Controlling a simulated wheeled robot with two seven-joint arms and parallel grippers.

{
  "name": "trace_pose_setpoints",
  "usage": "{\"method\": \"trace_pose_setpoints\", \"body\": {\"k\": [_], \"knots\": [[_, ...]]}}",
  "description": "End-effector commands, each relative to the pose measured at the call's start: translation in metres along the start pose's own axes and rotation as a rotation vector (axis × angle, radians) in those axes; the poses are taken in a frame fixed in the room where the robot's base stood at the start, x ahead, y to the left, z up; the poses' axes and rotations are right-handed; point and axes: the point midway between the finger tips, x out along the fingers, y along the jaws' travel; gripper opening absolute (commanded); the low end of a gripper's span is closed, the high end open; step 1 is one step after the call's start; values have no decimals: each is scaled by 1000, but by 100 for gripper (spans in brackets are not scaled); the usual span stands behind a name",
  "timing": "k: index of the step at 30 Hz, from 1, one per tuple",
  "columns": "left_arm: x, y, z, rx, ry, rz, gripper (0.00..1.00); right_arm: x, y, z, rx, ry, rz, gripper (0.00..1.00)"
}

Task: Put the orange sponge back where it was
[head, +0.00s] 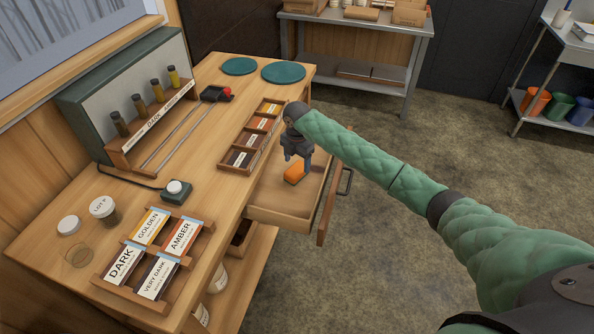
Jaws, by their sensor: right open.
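The orange sponge (294,173) lies in the open wooden drawer (282,202) under the table's right edge. My right gripper (296,160) points down just above and behind the sponge, at the end of the green-sleeved arm that comes in from the right. Its jaws are open. The fingertips are small and partly hidden, so I cannot tell whether they touch the sponge. My left gripper is out of view.
The wooden table (205,150) carries a label rack (252,136), a card tray (150,262), jars (104,211) and a sample-vial stand (150,115). The drawer front (330,203) juts out over open floor (390,240). A metal bench (360,55) stands behind.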

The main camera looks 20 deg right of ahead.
Motion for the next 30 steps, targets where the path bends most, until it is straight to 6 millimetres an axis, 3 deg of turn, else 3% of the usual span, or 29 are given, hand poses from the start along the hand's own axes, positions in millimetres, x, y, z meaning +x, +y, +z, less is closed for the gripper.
{"method": "trace_pose_setpoints", "body": {"k": [6,12,30], "knots": [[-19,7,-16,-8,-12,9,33,-40,1,0,-1,-2,3,69],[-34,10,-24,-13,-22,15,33,-65,0,0,0,-1,2,69],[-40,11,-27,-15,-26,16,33,-74,0,0,0,0,0,69]]}}
